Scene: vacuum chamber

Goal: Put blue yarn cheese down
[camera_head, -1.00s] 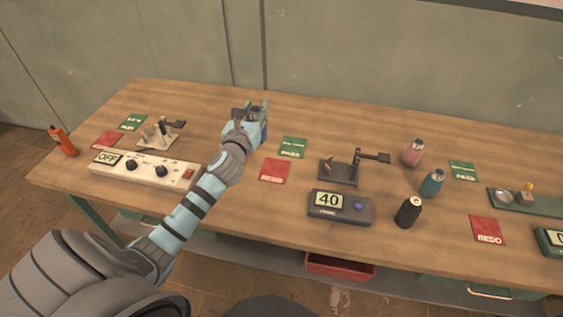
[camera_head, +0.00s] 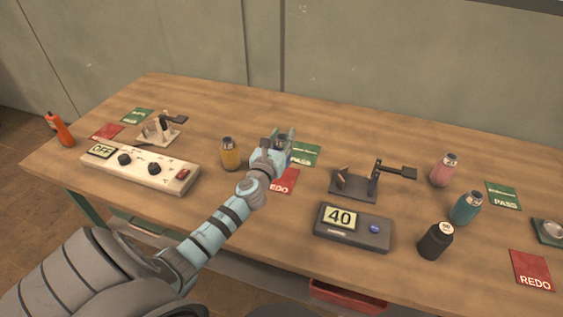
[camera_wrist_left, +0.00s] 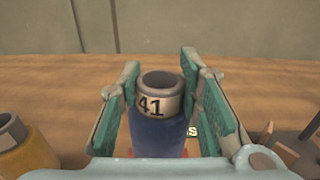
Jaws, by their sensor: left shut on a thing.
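The blue yarn cheese (camera_wrist_left: 158,135) is a dark blue cylinder with a pale, hollow top end marked 41. It stands upright between the fingers of my left gripper (camera_head: 278,141), which is shut on it. In the left wrist view the fingers (camera_wrist_left: 160,75) flank it on both sides. In the head view the gripper mostly hides it, just left of the green PASS card (camera_head: 305,155) and behind the red REDO card (camera_head: 284,181). Its bottom is hidden, so I cannot tell whether it touches the table. My right gripper is not in view.
A yellow yarn cheese (camera_head: 230,155) stands left of the gripper. A dark stand (camera_head: 355,187) and a scale reading 40 (camera_head: 352,228) are to the right, with pink (camera_head: 444,170), teal (camera_head: 466,208) and black (camera_head: 436,241) cylinders beyond. A white control box (camera_head: 140,170) is at left.

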